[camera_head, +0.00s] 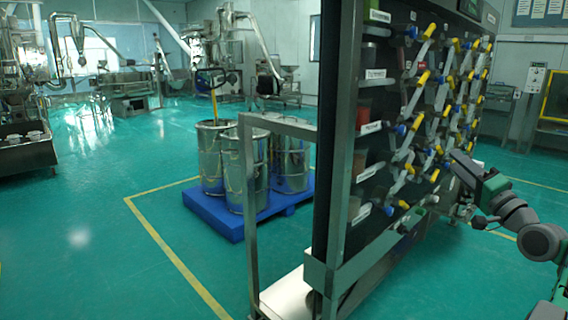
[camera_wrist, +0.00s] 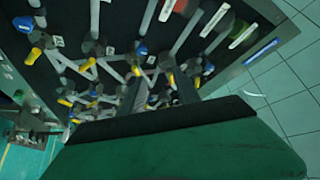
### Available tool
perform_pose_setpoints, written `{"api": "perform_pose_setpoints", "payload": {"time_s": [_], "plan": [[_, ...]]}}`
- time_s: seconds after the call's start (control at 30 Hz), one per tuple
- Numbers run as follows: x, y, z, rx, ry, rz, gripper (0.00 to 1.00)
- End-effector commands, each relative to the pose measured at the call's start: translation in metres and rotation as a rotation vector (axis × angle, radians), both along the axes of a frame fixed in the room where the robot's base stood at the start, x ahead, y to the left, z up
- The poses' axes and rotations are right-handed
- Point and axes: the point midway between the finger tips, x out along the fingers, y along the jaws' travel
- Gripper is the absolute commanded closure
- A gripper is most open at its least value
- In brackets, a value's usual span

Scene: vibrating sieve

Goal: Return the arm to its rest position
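My arm (camera_head: 540,241) reaches in from the right edge in the head view. It is bent, with my gripper (camera_head: 468,176) raised close to the face of a dark rack carrying rows of grey levers with yellow and blue ends. I see no gap between gripper and rack clearly enough to say whether they touch. In the wrist view a large green part of mine with a black edge (camera_wrist: 160,126) fills the bottom, and the rack's levers lie beyond it.
The dark rack (camera_head: 385,140) stands in a metal frame (camera_head: 250,215), directly left of my arm. Steel drums (camera_head: 220,160) stand on a blue pallet (camera_head: 213,215) farther left. Green floor (camera_head: 90,240) is open at the left. A panel with a yellow frame (camera_head: 556,98) stands at the right.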

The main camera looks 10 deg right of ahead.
Motion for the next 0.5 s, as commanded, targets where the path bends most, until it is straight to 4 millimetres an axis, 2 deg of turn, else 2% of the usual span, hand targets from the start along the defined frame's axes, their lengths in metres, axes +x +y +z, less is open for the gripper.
{"api": "perform_pose_setpoints", "payload": {"time_s": [0.03,0.17,0.27,0.33,0.37,0.43,0.47,0.5], "plan": [[0.011,0.016,0.010,-0.027,0.032,0.001,0.61],[0.038,0.060,0.015,-0.119,0.147,-0.006,0.61],[0.055,0.108,0.016,-0.219,0.267,-0.004,0.61],[0.060,0.153,0.016,-0.314,0.378,0.008,0.61],[0.059,0.175,0.014,-0.363,0.435,0.017,0.61],[0.042,0.231,0.008,-0.497,0.581,0.049,0.61],[0.028,0.253,0.002,-0.556,0.648,0.067,0.61],[0.006,0.280,-0.007,-0.635,0.736,0.096,0.61]]}}
